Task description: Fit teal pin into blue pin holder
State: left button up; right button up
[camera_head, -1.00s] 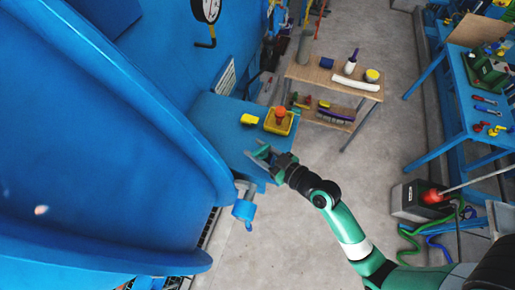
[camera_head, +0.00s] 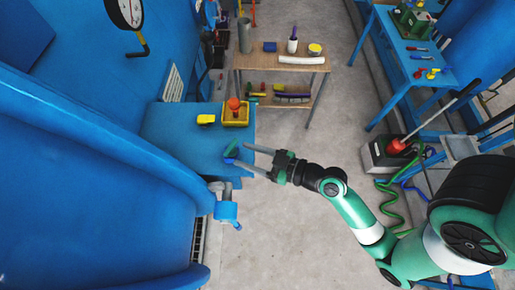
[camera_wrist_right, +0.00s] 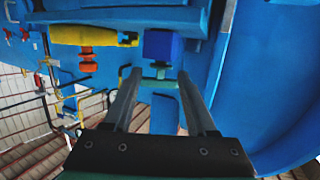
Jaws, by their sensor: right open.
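The teal pin (camera_head: 231,150) is at the front right part of the blue shelf. In the right wrist view the teal pin (camera_wrist_right: 159,80) shows against the blue pin holder (camera_wrist_right: 160,46), in line with it. I cannot tell how deep it sits. In the head view the holder is hard to make out against the shelf. My right gripper (camera_head: 238,154) is open, its fingers spread around the pin. In the right wrist view my right gripper (camera_wrist_right: 158,78) has one fingertip on each side of the pin. My left gripper is not in view.
A blue fitting (camera_head: 226,211) juts out nearer me. The large blue vessel fills the left.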

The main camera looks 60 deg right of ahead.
jog(key=s, duration=0.3)
jog(key=shift+r+b, duration=0.3)
jog(key=shift+r, duration=0.05)
dwell(0.3)
